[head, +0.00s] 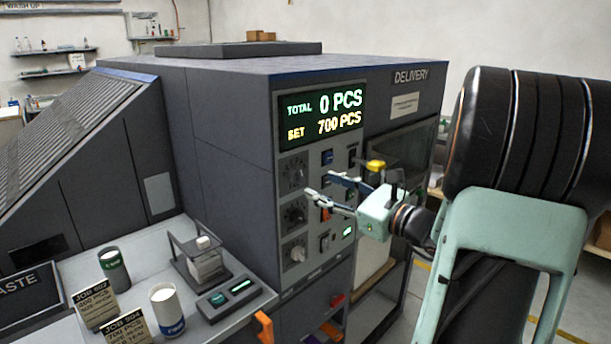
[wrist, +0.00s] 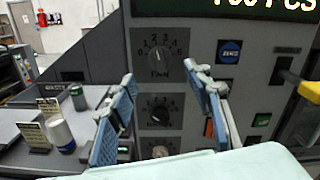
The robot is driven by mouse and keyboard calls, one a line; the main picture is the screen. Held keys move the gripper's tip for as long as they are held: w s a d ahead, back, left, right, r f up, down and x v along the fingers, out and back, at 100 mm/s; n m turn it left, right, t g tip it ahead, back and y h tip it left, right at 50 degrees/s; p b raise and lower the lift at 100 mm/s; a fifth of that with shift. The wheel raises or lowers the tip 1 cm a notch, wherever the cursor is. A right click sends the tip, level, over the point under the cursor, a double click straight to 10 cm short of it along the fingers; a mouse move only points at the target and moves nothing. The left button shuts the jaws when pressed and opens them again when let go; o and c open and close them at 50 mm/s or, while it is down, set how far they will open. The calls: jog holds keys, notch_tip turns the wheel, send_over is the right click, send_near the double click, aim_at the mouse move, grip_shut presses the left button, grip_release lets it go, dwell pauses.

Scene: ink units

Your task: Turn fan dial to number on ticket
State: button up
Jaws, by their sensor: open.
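The fan dial (wrist: 161,62) is the top of three dials on the dark machine panel; the pale mark on its knob points roughly upward, but the exact number is unclear. It also shows in the head view (head: 293,173). My gripper (head: 319,184) is open and empty in front of the panel. In the wrist view its blue fingers (wrist: 159,74) stand apart on either side of the dial column, not touching the fan dial. Two job tickets stand on the left counter: JOB 502 (head: 95,305) and JOB 504 (head: 126,329), which reads 700 PCS. Their smaller print is unreadable.
The display (head: 320,115) above the dials reads TOTAL 0 PCS, SET 700 PCS. A middle dial (head: 294,214) and a lower dial (head: 294,250) sit below the fan dial. Buttons and a yellow-topped lever (head: 375,165) lie to the right. Ink cans (head: 167,309) stand on the counter.

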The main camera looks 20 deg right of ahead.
aim_at(302, 178)
jog(key=p+x, duration=0.1)
jog(key=x, duration=0.6)
jog(key=shift+w+f, duration=0.1)
jog(key=shift+w, duration=0.1)
jog(key=shift+c, duration=0.6)
jog(key=c, duration=1)
